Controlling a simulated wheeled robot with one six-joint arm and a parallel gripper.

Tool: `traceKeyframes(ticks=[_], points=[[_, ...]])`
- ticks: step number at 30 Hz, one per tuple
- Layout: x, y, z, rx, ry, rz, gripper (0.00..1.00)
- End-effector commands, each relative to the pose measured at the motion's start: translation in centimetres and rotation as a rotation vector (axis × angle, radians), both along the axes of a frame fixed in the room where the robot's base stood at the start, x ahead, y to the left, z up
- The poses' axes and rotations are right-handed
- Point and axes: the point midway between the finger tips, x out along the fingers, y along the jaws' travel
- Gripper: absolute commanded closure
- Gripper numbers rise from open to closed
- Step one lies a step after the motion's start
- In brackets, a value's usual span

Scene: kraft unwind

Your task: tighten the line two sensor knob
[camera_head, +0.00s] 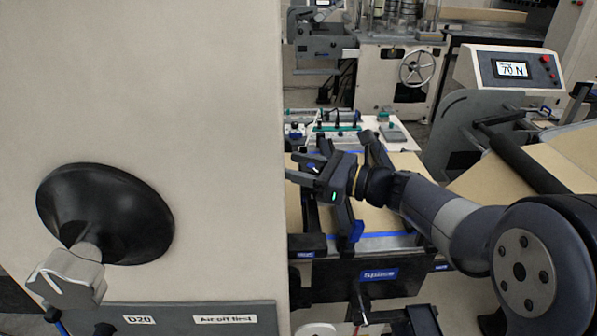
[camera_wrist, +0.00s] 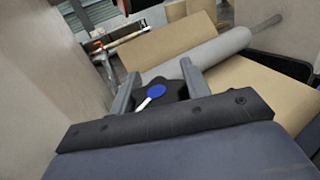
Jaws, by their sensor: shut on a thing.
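My gripper (camera_head: 300,169) reaches in from the right, over the splice table and close to the edge of the big pale panel. Its fingers also show in the wrist view (camera_wrist: 158,72). They are shut on a dark lobed knob (camera_wrist: 173,87) with a blue cap and a white pointer. The pointer slants down and left in the wrist view. No label naming the knob's line is readable.
A pale panel (camera_head: 190,60) with a black round cup and grey handle (camera_head: 70,280) fills the left. The "Splice" front (camera_head: 335,275) lies below my gripper. A console reading 70 N (camera_head: 490,70) and a dark roller (camera_head: 520,160) over kraft web stand right.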

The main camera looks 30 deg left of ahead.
Motion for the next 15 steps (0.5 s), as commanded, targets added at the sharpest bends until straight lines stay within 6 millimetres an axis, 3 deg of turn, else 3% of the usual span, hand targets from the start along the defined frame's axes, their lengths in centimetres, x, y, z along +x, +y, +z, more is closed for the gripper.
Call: traceKeyframes(ticks=[15], points=[[0.73,-0.09,-0.19,0.007,-0.003,-0.369,0.78]])
